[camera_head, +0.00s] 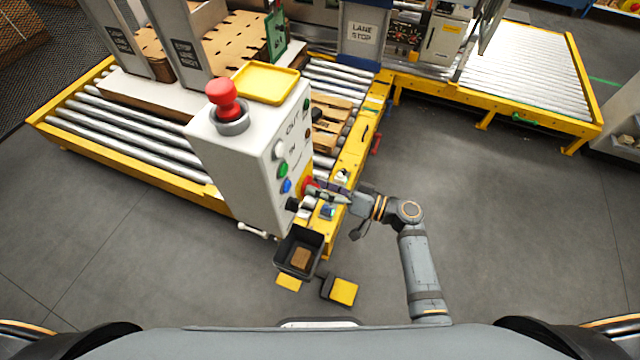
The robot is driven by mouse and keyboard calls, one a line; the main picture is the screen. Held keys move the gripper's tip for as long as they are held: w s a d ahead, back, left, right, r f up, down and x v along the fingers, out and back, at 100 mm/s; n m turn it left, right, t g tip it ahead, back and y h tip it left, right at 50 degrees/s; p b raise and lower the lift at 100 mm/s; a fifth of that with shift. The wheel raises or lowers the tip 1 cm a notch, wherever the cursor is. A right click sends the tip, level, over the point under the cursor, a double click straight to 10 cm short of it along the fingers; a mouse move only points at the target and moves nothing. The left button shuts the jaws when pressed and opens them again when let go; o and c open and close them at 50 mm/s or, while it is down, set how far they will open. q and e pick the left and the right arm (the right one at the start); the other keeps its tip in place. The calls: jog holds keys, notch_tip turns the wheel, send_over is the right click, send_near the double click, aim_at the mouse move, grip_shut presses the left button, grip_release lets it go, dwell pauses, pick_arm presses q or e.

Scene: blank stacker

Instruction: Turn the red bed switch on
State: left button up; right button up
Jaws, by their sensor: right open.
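A white control box (240,165) stands left of the middle in the head view. On its side facing right, a red switch (308,185) sits on a yellow backing, low on the panel. My right gripper (320,193) is open, with its fingertips right at the red switch. The fingers partly hide the switch, and I cannot tell whether they touch it or which way it is turned. My left gripper is not in view.
A red mushroom button (223,98) and a yellow tray (266,83) top the box. Green (282,169) and blue (287,186) buttons are on its side. A yellow-framed roller conveyor (130,140) runs behind. A dark bin (300,251) stands below. Floor is clear at right.

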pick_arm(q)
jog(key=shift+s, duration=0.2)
pick_arm(e)
jog(key=shift+c, duration=1)
jog(key=c, duration=1)
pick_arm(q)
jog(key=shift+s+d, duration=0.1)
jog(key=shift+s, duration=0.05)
pick_arm(e)
jog(key=shift+o, duration=0.2)
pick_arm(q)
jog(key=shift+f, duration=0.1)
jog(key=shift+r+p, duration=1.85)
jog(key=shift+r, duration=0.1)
pick_arm(e)
jog(key=shift+f+m, duration=0.2)
jog(key=shift+m, duration=4.25)
jog(key=shift+f+m, duration=0.2)
jog(key=shift+m, duration=4.25)
